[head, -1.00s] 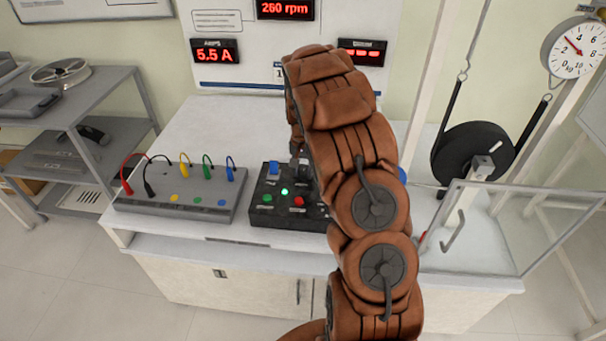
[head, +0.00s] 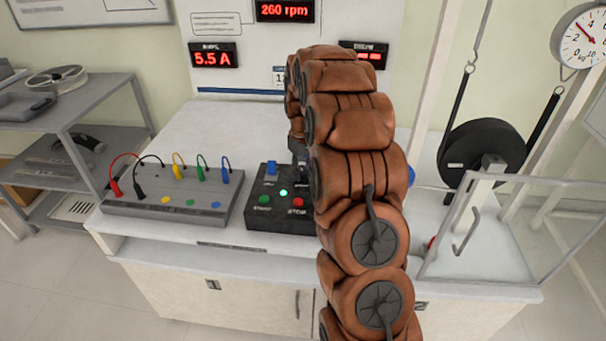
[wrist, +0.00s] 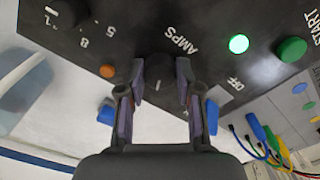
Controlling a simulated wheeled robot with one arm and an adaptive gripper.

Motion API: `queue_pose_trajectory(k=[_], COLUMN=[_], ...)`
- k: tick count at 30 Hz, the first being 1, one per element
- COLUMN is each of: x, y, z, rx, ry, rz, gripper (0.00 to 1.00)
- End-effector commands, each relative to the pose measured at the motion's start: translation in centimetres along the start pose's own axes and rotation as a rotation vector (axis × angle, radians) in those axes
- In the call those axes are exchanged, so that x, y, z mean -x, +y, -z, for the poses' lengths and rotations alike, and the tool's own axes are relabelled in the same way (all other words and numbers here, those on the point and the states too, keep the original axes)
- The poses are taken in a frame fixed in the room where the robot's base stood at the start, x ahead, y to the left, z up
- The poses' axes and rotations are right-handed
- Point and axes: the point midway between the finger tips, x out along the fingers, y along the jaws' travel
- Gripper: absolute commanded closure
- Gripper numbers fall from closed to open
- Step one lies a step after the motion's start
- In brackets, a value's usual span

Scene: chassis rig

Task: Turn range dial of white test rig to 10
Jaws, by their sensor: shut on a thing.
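In the wrist view a black knob (wrist: 158,68) with a white pointer line stands on the dark panel (wrist: 205,35), near the word AMPS. My gripper (wrist: 160,88) is shut on this knob, one finger on each side. A second black dial (wrist: 66,12) with the figures 2, 5 and 8 around it sits at the upper left, partly cut off. I see no label naming either as the range dial. In the head view the panel box (head: 258,212) stands on the white bench (head: 195,125); my arm hides the knobs and most of the gripper.
A lit green lamp (wrist: 239,44), green START button (wrist: 292,49) and orange lamp (wrist: 107,71) are close by. A grey box with coloured leads (head: 150,209) stands left. Displays read 5.5 A (head: 210,56) and 260 rpm (head: 284,11). A clear guard (head: 480,235) stands right.

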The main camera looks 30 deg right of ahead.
Motion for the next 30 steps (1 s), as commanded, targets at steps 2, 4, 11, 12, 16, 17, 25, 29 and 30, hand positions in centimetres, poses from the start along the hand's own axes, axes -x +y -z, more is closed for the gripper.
queue_pose_trajectory(k=[2,4,11,12,16,17,25,29,30], x=[-0.19,-0.16,-0.10,-0.10,-0.08,-0.08,-0.06,-0.04,-0.02], y=[0.00,-0.01,-0.02,-0.02,-0.02,-0.02,-0.02,-0.02,-0.02], z=[-0.03,-0.05,-0.09,-0.10,-0.10,-0.10,-0.08,-0.06,-0.05], rx=[0.029,0.049,0.082,0.084,0.086,0.086,0.085,0.085,0.085], ry=[-0.001,-0.002,-0.003,-0.003,-0.004,-0.003,-0.003,-0.002,-0.002], rz=[0.000,0.000,0.002,0.002,0.001,0.001,0.001,0.001,0.001], gripper=[1.00,1.00,1.00,1.00,1.00,1.00,0.55,0.42,0.41])
